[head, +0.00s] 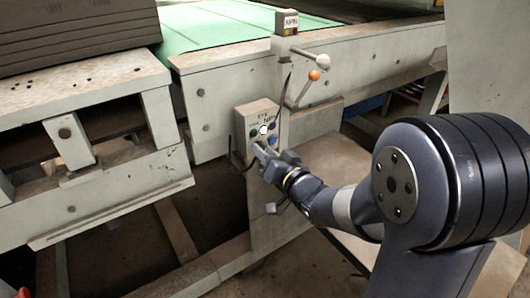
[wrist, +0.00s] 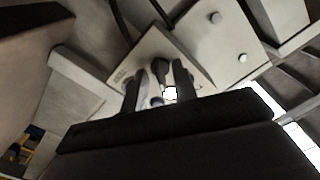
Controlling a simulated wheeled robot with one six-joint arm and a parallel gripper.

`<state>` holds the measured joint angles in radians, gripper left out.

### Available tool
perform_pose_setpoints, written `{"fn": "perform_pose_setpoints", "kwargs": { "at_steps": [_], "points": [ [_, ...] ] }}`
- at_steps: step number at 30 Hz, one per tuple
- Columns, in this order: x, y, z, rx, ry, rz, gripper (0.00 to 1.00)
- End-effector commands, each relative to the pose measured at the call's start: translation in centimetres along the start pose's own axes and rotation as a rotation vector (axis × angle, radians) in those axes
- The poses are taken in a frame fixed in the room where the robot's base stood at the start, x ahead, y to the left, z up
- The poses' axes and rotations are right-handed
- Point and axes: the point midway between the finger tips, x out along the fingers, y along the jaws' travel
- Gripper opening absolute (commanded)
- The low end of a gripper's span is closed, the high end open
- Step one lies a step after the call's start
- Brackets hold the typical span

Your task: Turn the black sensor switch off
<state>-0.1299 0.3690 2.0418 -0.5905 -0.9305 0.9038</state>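A grey control box (head: 257,108) with several small coloured buttons and a white round one is fixed to the machine frame. My gripper (head: 262,150) is right in front of the lower part of this box. In the wrist view the box's face (wrist: 185,55) is beyond the two dark fingers of my gripper (wrist: 157,85), which stand apart. A black knob (wrist: 161,71), which looks like the sensor switch, shows between the fingertips. I cannot tell whether a finger touches it. Its setting is too small to read, and my gripper hides the lower box in the head view.
Above the box are a lever with an orange ball (head: 314,75), one with a pale ball (head: 323,61) and a small labelled box (head: 287,22). A green belt (head: 220,28) runs behind. A dark cable hangs beside the box. Machine beams stand close on the left.

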Motion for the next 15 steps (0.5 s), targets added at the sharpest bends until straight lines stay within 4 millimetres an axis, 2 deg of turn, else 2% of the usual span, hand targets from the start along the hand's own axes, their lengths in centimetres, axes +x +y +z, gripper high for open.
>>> {"fn": "perform_pose_setpoints", "kwargs": {
  "at_steps": [1, 10, 15],
  "points": [
    [-0.02, 0.00, -0.01, 0.000, 0.000, 0.000, 0.24],
    [-0.04, 0.00, -0.01, 0.000, 0.000, 0.000, 0.00],
    [-0.04, 0.01, -0.01, 0.000, 0.000, 0.000, 0.00]
  ]
}}
